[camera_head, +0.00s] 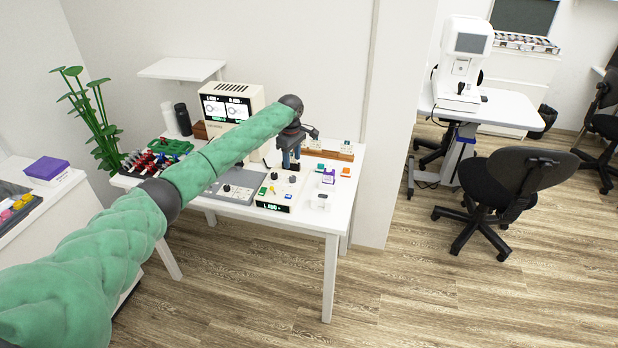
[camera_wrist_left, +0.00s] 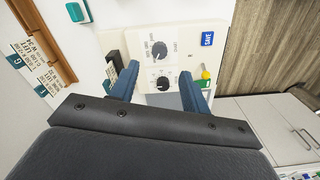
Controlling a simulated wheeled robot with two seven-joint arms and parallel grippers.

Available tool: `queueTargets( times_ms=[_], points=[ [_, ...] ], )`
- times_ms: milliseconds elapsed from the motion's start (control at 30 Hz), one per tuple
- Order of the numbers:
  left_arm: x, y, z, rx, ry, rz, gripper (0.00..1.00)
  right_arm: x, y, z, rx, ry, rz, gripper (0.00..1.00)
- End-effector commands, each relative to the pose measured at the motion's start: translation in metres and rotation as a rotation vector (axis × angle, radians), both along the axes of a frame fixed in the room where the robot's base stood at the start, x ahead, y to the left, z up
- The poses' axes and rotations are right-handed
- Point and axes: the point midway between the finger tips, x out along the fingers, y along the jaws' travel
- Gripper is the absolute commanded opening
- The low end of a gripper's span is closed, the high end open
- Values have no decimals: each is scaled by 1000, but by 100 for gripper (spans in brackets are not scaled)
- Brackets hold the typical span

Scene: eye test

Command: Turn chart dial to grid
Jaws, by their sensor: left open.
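The white control panel (camera_head: 268,197) stands on the white table, with two dark dials on top. In the left wrist view the panel (camera_wrist_left: 184,62) shows the upper dial (camera_wrist_left: 159,50), with small lettering that seems to read CHART beside it. The lower dial (camera_wrist_left: 163,83) lies between my blue fingers. Which setting each dial points to is too small to tell. My left gripper (camera_head: 290,165) is open and points down over the panel's back part; it also shows in the left wrist view (camera_wrist_left: 158,79). Contact with a dial cannot be told. My right gripper is out of view.
A cream chart machine (camera_head: 250,98) with two lit screens stands behind. A grey box with a dial (camera_head: 227,189) is left of the panel. Small coloured blocks (camera_head: 328,177) sit to the right. A blue SAVE button (camera_wrist_left: 207,39) is on the panel.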

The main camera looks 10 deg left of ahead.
Motion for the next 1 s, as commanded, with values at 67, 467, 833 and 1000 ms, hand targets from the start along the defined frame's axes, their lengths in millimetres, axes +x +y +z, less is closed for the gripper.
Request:
queueTargets(
  times_ms=[67, 467, 833, 1000],
  points=[
    [0, 1, -2, 1, 2, 1, 47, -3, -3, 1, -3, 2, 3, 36],
    [-1, 1, -47, 1, 4, 1, 47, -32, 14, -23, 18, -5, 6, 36],
    [0, 1, -78, 0, 1, 0, 47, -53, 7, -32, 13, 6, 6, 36],
    [0, 1, -79, 0, 0, 0, 47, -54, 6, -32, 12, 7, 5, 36]
  ],
)
